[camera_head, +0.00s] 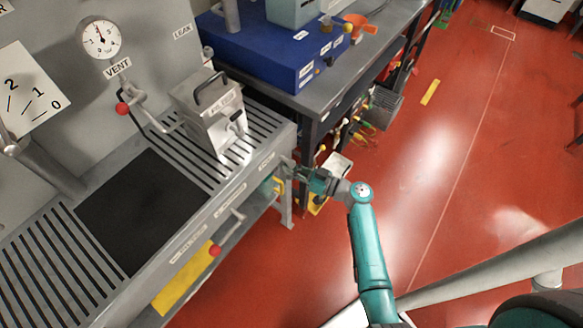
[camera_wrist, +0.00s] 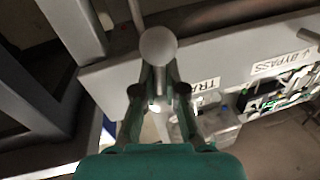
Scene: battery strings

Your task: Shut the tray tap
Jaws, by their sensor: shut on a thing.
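The tray tap is at the right end of the bench front, beside a label of which "TRA" can be read in the wrist view. Its round grey knob (camera_wrist: 158,46) stands between my fingers, and a thin stem below it is partly hidden. My gripper (camera_wrist: 158,92) is shut on this tap handle. In the head view my gripper (camera_head: 287,170) is at the bench's front right corner and covers the tap there. I cannot tell the tap's exact angle.
A bypass label (camera_wrist: 282,64) is farther along the bench front. A steel box with a handle (camera_head: 207,112) stands on the slatted bench top (camera_head: 262,125). The red floor (camera_head: 440,190) at right is mostly clear.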

